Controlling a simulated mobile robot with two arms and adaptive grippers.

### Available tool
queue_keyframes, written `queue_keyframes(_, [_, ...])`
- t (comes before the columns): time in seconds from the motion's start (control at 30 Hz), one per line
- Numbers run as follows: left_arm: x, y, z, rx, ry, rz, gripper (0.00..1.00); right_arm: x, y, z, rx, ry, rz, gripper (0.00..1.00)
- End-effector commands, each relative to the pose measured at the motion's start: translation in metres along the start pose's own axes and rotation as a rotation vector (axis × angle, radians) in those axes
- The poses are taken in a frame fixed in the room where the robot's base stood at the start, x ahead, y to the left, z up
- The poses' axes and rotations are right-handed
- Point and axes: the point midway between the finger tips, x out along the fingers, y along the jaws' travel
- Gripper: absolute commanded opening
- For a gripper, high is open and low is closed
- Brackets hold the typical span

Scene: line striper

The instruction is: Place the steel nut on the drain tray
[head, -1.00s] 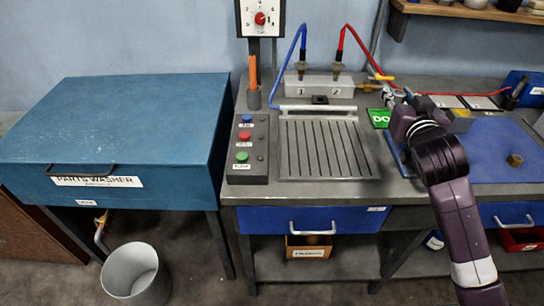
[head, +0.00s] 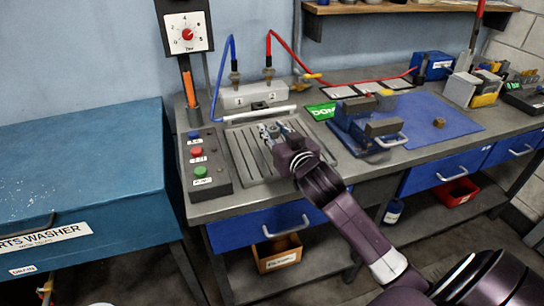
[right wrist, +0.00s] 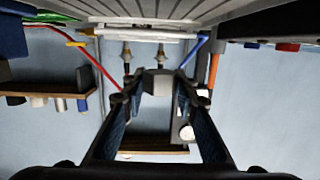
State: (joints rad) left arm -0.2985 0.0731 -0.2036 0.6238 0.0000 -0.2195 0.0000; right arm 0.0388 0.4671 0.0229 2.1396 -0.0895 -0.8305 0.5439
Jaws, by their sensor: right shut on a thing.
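The drain tray (head: 250,158) is a grey slotted plate on the bench, left of the blue fixture. My right gripper (head: 274,132) is over the tray's upper right part, its fingers reaching away from me. In the right wrist view my right gripper (right wrist: 157,92) is closed on a small grey piece, the steel nut (right wrist: 158,82), held between the fingertips. The tray (right wrist: 150,8) shows at the top of that view, apart from the nut. In the head view the nut is hard to make out between the fingers. My left gripper is not in view.
A button box (head: 203,163) stands left of the tray; a white manifold (head: 253,94) with blue and red hoses is behind it. A blue fixture (head: 349,122) with grey blocks is to the right. A brass-coloured nut (head: 439,122) lies on the blue mat (head: 461,126).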

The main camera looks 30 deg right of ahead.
Motion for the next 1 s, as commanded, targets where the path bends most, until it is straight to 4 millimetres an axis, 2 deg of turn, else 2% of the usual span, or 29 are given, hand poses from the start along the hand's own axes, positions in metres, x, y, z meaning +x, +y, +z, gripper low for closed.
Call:
queue_keyframes(0.03, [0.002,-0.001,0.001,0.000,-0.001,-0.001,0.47,0.002,0.000,0.015,0.000,-0.004,0.001,0.00])
queue_keyframes(0.1, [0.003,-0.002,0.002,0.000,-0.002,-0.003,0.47,0.004,0.000,0.026,0.000,-0.002,0.000,0.00])
queue_keyframes(0.33, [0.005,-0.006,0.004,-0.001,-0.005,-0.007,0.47,0.007,0.000,0.046,0.000,0.000,0.000,0.00])
queue_keyframes(0.53, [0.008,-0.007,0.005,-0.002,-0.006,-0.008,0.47,0.012,0.000,0.077,0.000,-0.001,0.001,0.00])
queue_keyframes(1.0, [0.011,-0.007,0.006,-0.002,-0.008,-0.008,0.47,0.013,0.000,0.086,0.001,0.002,0.000,0.00])
